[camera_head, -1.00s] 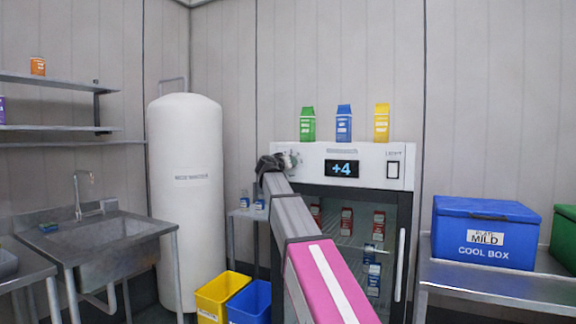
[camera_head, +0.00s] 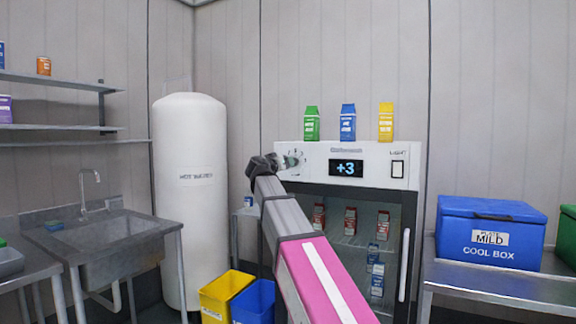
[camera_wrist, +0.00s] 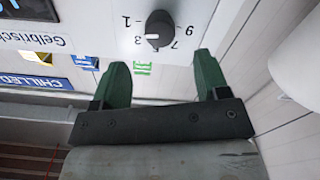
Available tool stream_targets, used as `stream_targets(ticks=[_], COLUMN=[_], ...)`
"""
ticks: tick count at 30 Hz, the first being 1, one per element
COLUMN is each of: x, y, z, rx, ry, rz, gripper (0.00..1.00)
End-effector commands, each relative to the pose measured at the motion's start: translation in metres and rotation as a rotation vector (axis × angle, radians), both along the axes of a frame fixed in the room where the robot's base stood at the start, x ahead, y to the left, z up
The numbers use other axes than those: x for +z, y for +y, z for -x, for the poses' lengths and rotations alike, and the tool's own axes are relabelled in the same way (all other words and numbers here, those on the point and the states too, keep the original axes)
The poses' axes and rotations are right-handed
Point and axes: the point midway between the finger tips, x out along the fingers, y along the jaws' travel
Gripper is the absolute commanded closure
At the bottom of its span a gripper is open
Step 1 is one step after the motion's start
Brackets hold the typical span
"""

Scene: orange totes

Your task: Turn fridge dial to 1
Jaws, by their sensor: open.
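The fridge dial (camera_wrist: 158,30) is a dark round knob with a pale mark, on the white panel with printed numbers around it. The wrist view shows it upside down, and I cannot tell exactly which number the mark points to. My gripper (camera_wrist: 161,66) is open and empty, its two green fingers spread apart below the dial in that view, with a gap to the knob. In the head view my gripper (camera_head: 287,161) is at the panel's left end and partly covers the dial area. The fridge display (camera_head: 347,168) reads +3.
Green (camera_head: 312,123), blue (camera_head: 348,122) and yellow (camera_head: 386,121) cartons stand on the fridge. A light switch (camera_head: 398,169) is at the panel's right. The white water tank (camera_head: 190,220) stands to the left. Yellow (camera_head: 222,300) and blue (camera_head: 254,302) bins are on the floor.

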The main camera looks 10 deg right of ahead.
Motion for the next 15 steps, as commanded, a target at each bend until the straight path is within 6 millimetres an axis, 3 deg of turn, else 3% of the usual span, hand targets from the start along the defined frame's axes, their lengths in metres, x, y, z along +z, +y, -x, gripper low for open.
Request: stream_targets(ticks=[6, 15], x=[0.000, 0.000], y=[0.013, 0.015], z=[0.019, 0.021], rx=[0.000, -0.001], ry=[0.000, 0.000], rz=[0.000, 0.000], gripper=[0.32, 0.32])
